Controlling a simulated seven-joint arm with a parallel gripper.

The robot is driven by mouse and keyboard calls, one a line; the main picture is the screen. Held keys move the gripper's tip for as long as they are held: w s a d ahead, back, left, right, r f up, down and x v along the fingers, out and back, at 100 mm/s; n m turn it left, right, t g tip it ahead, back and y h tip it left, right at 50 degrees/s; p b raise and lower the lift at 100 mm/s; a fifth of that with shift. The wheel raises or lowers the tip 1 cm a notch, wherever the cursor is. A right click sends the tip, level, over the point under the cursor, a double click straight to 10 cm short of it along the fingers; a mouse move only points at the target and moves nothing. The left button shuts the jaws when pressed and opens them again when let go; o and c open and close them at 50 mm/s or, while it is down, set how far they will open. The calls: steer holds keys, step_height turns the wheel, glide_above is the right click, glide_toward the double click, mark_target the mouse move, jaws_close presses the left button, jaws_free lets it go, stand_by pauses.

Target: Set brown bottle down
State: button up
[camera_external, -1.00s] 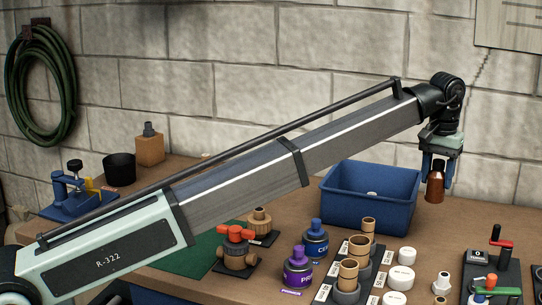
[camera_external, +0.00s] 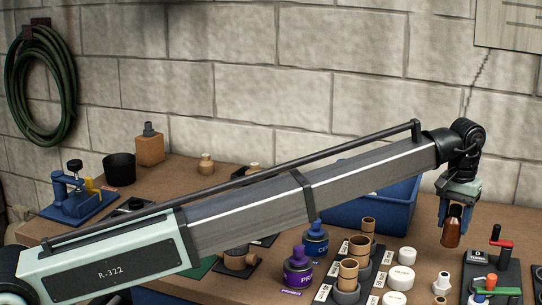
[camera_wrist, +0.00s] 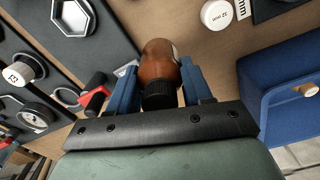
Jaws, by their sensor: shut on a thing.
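The brown bottle (camera_external: 451,238) is in my gripper (camera_external: 454,232), near the right of the bench in the external view. My gripper is shut on it, one blue finger on each side. The bottle hangs roughly upright, low over the bench; I cannot tell whether its base touches the surface. In the wrist view, the bottle (camera_wrist: 160,58) sits between the fingers (camera_wrist: 158,75), with its dark cap towards the palm.
A blue bin (camera_external: 400,205) stands behind my arm, left of the bottle. White caps (camera_external: 401,277) and upright brown pipe pieces (camera_external: 359,247) stand in front, to the left. Bare bench shows around the bottle.

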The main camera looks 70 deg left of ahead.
mark_target(446, 203)
steer(key=shift+f, duration=3.35)
steer(key=shift+f, duration=0.15)
steer(key=o, duration=1.1)
step_height(446, 203, up, 12)
steer(key=shift+r, duration=0.2)
